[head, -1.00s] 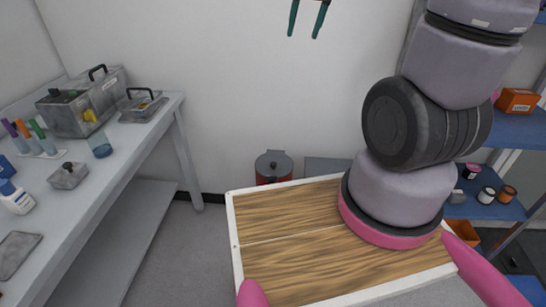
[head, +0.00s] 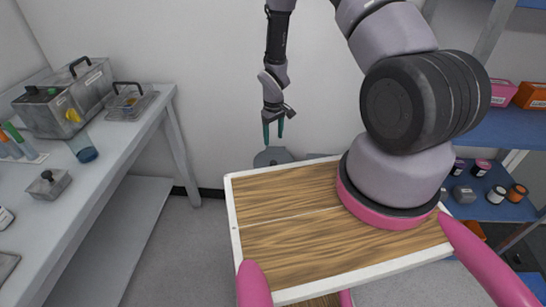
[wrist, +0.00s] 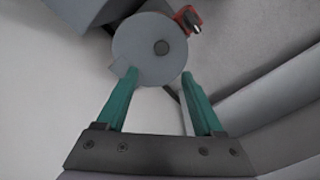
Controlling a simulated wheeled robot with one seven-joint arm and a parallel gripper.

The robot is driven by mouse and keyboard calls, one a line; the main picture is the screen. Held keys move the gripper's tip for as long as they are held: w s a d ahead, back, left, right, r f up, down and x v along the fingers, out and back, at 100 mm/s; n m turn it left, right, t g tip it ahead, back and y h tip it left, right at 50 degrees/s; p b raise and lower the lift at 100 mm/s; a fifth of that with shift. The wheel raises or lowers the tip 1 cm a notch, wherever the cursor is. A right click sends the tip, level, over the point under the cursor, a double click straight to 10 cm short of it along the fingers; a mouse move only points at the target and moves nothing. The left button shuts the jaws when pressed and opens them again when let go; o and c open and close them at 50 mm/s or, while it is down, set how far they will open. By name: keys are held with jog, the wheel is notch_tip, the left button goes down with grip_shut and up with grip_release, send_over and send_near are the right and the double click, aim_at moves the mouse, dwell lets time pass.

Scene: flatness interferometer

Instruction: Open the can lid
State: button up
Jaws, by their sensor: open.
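The can's round grey lid (head: 272,156) shows just beyond the far edge of my wooden top, which hides the can's body in the head view. A small red part with a dark tip (wrist: 188,19) sticks out at the can's edge. My gripper (head: 273,138) points down above the lid in the head view. Its teal fingers (wrist: 159,74) are apart and empty, with the lid between and beyond their tips. I cannot tell the exact height gap.
A grey block (head: 320,156) stands right of the can, mostly hidden. A grey table (head: 110,135) with metal boxes and small items is at the left. Blue shelves (head: 500,205) with jars are at the right. The wall is close behind the can.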

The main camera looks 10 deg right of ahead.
aim_at(273, 162)
notch_tip(273, 162, down, 12)
jog(key=shift+s+f, duration=0.15)
jog(key=shift+f, duration=0.05)
dwell(0.4)
grip_shut()
dwell(1.3)
